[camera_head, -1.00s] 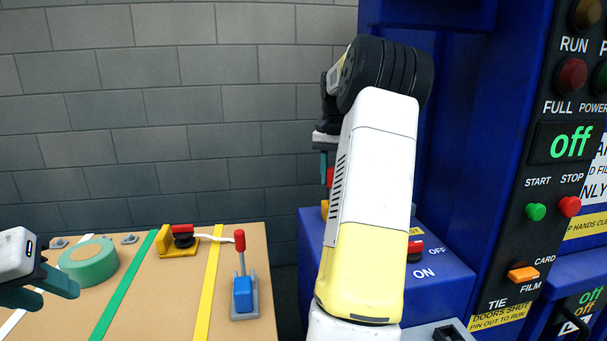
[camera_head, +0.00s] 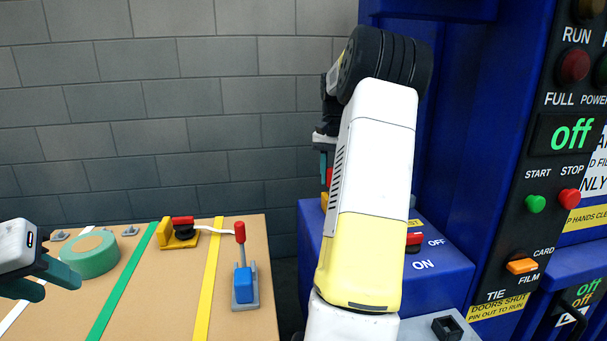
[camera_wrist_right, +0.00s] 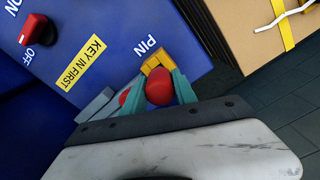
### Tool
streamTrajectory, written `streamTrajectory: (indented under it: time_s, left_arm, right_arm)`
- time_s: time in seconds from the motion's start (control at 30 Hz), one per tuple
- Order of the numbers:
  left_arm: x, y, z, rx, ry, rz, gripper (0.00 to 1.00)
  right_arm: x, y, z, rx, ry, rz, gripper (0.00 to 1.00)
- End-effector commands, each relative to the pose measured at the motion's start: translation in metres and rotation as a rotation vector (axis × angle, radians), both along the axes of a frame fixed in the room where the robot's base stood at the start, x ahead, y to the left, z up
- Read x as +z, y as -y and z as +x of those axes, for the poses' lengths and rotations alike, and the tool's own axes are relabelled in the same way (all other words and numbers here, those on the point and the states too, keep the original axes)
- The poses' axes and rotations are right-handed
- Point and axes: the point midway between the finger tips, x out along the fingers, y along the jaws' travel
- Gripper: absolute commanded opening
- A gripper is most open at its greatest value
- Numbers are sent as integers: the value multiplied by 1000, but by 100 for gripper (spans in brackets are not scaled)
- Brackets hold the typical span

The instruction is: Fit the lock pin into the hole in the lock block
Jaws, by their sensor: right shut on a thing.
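The lock pin's red knob (camera_wrist_right: 159,87) sits between the teal fingers of my right gripper (camera_wrist_right: 160,92), which is shut on it. The knob also shows small in the head view (camera_head: 329,175), past my right arm. A yellow block (camera_wrist_right: 157,65), seemingly the lock block, stands just beyond the knob by the PIN label. Its hole and the pin's shaft are hidden, so I cannot tell whether the pin is in the hole. My left gripper (camera_head: 48,281) is open and empty at the left edge, its teal fingers apart.
The blue console (camera_head: 440,290) carries a red OFF/ON switch (camera_wrist_right: 38,31). Another red knob (camera_wrist_right: 125,97) sits beside the right gripper. The tan table (camera_head: 150,300) holds green tape (camera_head: 90,262), a yellow holder (camera_head: 180,241) and a red-topped lever (camera_head: 240,235).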

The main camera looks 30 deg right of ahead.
Motion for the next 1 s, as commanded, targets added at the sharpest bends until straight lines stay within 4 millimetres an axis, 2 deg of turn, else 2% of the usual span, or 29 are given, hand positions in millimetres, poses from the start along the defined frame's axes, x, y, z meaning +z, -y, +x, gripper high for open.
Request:
streamTrajectory:
  time_s: [0.4, 0.43, 0.53, 0.87, 1.0]
  left_arm:
    - [0, 0, 0, 0, 0, 0, 36]
    - [0, 0, 0, 0, 0, 0, 36]
    - [0, 0, 0, 0, 0, 0, 36]
    - [0, 0, 0, 0, 0, 0, 36]
    - [0, 0, 0, 0, 0, 0, 36]
  right_arm:
    - [-10, 0, 0, 0, -1, 1, 0]
    - [-10, 0, 0, 0, 0, 0, 37]
    - [-10, 0, 0, 0, 0, 0, 57]
    - [-9, 0, 0, 0, 0, 0, 59]
    - [5, 0, 1, 0, 3, -1, 59]
